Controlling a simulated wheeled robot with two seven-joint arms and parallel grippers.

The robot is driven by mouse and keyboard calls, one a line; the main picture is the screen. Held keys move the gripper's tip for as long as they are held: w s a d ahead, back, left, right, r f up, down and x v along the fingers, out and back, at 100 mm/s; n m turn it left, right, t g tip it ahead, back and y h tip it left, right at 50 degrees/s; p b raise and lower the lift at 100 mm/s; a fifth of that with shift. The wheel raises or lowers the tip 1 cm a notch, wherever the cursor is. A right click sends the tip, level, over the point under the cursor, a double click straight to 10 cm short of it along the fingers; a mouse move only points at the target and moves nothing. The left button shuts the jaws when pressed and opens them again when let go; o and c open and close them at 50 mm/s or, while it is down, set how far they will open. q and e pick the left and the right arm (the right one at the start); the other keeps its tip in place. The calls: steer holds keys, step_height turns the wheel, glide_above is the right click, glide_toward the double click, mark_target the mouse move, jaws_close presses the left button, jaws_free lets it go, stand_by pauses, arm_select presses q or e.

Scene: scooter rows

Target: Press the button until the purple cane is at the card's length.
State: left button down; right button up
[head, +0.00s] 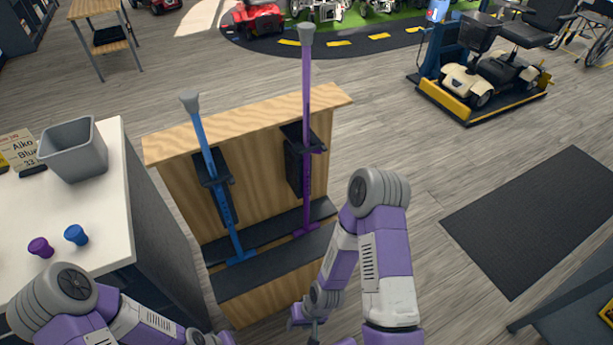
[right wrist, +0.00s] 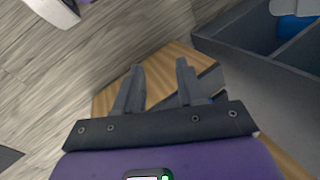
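The purple cane (head: 306,90) stands upright in the right-hand holder of a wooden rack (head: 255,130), its grey end up and its purple handle low on the dark ledge. A blue cane (head: 206,150) stands left of it, its top lower. The card (head: 18,150) on the white table reads "Aiko", "Blue" and "33"; the rest is cut off or too small. My right gripper (head: 305,325) is low in front of the rack, apart from both canes. In the right wrist view its fingers (right wrist: 158,85) are apart and empty. My left gripper is out of frame. I cannot make out the button.
A grey bin (head: 74,150), a purple peg (head: 40,247) and a blue peg (head: 76,236) are on the white table (head: 100,200) left of the rack. A dark mat (head: 545,220) lies at right.

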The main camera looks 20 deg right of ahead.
jaws_close()
stand_by(1.5)
